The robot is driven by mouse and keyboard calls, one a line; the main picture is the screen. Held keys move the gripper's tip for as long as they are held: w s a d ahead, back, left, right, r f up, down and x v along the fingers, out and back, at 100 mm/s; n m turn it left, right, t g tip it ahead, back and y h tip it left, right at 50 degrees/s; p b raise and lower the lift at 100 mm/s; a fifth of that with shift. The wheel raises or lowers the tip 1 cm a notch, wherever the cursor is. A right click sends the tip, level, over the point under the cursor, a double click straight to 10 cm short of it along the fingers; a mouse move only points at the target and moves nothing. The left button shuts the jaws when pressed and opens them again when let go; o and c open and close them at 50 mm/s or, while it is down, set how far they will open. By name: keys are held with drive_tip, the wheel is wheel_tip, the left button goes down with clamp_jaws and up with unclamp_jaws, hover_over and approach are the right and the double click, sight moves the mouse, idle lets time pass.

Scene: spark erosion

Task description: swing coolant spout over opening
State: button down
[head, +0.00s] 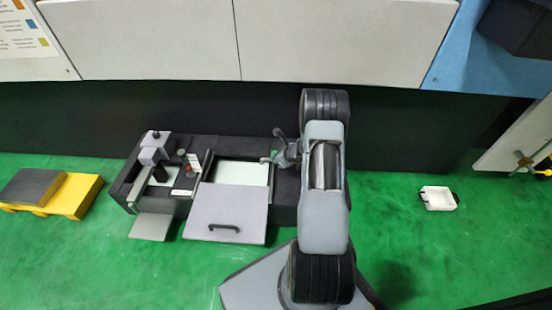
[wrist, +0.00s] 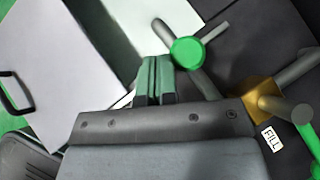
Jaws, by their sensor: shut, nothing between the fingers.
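The grey coolant spout (head: 291,152) stands at the right of the opening (head: 252,173), partly hidden by my arm in the head view. In the wrist view, grey pipework with a round green piece (wrist: 187,52) lies just right of my gripper (wrist: 153,70), whose green fingers are shut and empty. A brass joint (wrist: 258,92) sits farther right, beside a FILL label (wrist: 271,138). The pale opening (wrist: 146,25) shows beyond the fingertips. I cannot tell whether the fingers touch the pipe.
A grey cover with a dark handle (head: 225,228) lies in front of the opening. A machine head (head: 155,148) stands on the left of the dark bed. A yellow pallet (head: 76,196) is far left and a small white tray (head: 438,198) is right on the green floor.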

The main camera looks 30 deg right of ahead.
drive_tip(key=s+a+r+p, duration=0.1)
drive_tip(key=s+a+r, duration=0.1)
drive_tip(key=s, duration=0.3)
drive_tip(key=s+a+r+p, duration=0.1)
drive_tip(key=s+a+r, duration=0.1)
drive_tip(key=s+r, duration=0.2)
drive_tip(key=shift+s+a+r, duration=0.3)
drive_tip(key=shift+s+r, duration=0.1)
drive_tip(key=shift+s, duration=0.25)
